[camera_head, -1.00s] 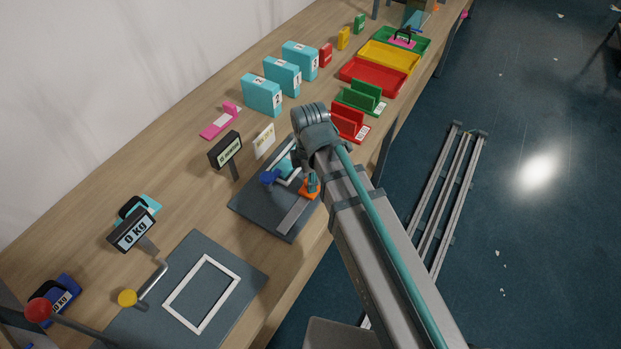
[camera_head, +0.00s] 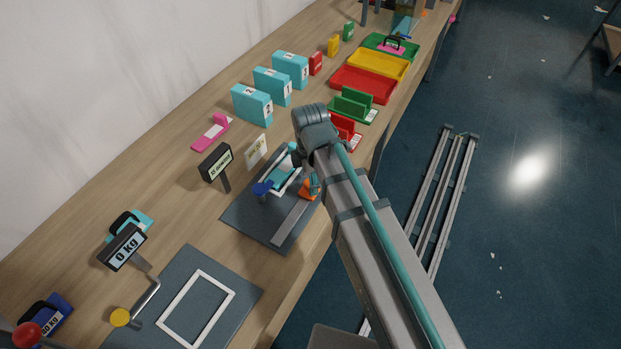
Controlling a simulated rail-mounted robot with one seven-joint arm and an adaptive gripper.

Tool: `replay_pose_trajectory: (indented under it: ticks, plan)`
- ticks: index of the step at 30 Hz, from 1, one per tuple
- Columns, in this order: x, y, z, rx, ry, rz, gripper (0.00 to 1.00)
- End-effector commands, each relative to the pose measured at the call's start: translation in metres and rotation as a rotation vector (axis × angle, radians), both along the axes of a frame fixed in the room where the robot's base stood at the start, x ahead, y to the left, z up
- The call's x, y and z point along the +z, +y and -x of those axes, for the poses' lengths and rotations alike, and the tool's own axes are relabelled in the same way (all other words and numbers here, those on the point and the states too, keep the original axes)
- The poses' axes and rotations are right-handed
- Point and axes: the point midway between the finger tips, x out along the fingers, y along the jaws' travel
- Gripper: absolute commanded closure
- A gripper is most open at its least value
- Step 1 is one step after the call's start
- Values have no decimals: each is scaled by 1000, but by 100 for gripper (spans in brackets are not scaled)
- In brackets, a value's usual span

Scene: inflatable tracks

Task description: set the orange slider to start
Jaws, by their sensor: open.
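The orange slider (camera_head: 306,192) is at the upper right end of a grey track (camera_head: 287,228) on a dark panel (camera_head: 242,218). My gripper (camera_head: 314,184) is right at the slider, mostly hidden behind my own arm; only a small teal part shows. It is open, and I cannot tell whether it touches the slider. No start mark is readable on the track.
A blue-knobbed lever (camera_head: 262,188) and a teal part (camera_head: 286,176) share the panel. A dark display (camera_head: 216,162) and a white sign (camera_head: 256,151) stand behind it. Red (camera_head: 345,131) and green (camera_head: 352,104) holders are beyond. A scale display (camera_head: 123,247) is at lower left.

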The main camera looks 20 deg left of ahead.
Motion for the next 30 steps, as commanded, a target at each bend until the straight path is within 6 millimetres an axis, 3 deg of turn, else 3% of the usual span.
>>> replay_pose_trajectory:
  ticks: [8, 21, 30]
  plan:
    - [15, 1, 0, 0, 0, -1, 38]
    - [90, 1, -1, 0, -3, -2, 38]
    - [118, 0, 0, -1, -1, 0, 38]
